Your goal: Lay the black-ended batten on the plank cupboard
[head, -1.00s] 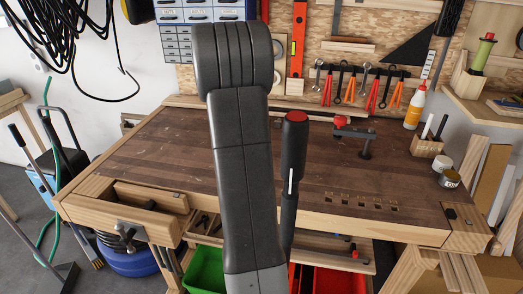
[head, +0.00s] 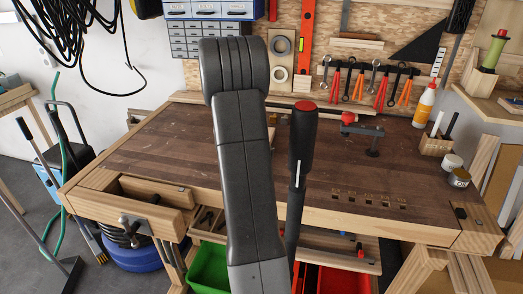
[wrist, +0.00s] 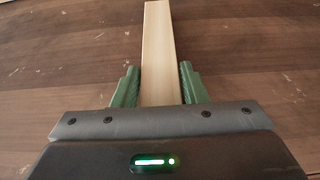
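A long pale wooden batten (wrist: 159,50) runs away from me between the two green fingers of my gripper (wrist: 160,85) in the wrist view. The fingers lie close against both its sides, with no clear gap, so my gripper looks shut on it. The batten's near end is hidden by the gripper body, and its far end is at the top edge of the picture. No black end shows. In the head view my arm hides the gripper and most of the batten. I cannot make out the plank cupboard.
The dark-topped workbench (head: 160,150) fills the middle of the head view, mostly clear on its left. A clamp (head: 373,140), a glue bottle (head: 424,105), a pen block (head: 436,145) and tins (head: 458,177) stand at its right. Green (head: 209,268) and red (head: 345,281) bins sit below.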

